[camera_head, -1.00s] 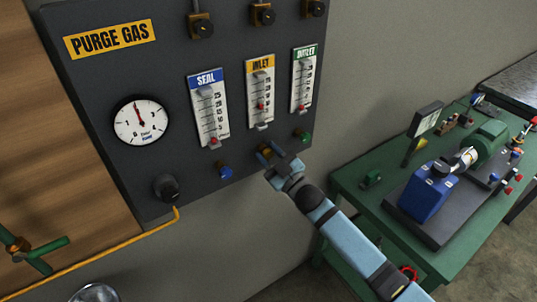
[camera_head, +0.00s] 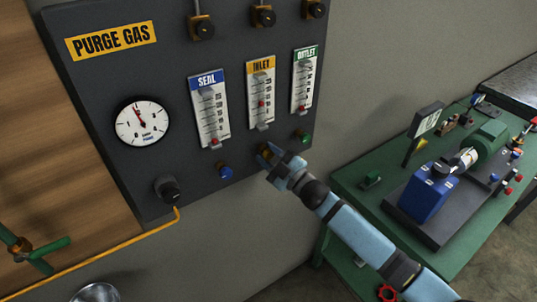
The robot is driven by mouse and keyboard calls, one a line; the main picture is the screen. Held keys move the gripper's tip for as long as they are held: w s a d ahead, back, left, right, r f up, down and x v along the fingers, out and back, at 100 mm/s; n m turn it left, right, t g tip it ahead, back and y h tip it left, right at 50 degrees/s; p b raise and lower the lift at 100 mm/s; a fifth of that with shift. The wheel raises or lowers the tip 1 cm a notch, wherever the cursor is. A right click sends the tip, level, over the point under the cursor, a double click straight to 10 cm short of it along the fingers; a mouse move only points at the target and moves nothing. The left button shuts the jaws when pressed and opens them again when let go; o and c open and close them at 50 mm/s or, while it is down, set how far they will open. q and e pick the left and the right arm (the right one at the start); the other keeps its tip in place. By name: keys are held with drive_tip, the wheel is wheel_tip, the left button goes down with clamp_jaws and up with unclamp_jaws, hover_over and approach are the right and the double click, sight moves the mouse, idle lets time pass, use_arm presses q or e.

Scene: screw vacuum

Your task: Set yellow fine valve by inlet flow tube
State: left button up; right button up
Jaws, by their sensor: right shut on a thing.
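The inlet flow tube (camera_head: 261,92) has a yellow INLET label and a red float low to mid on its scale. The yellow fine valve (camera_head: 263,150) sits below it on the dark panel, mostly hidden by my gripper. My right gripper (camera_head: 267,157) is shut on this valve's knob, with the blue arm coming in from the lower right. My left gripper is not in view.
The seal tube (camera_head: 208,110) with a blue valve (camera_head: 226,172) is left of the inlet; the outlet tube (camera_head: 304,80) with a green valve (camera_head: 302,136) is right. A round gauge (camera_head: 142,123) and black knob (camera_head: 167,189) are further left. A green bench (camera_head: 362,200) stands at right.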

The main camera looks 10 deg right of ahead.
drive_tip(key=o, duration=0.9)
drive_tip(key=b+v, duration=0.3)
drive_tip(key=v, duration=1.1)
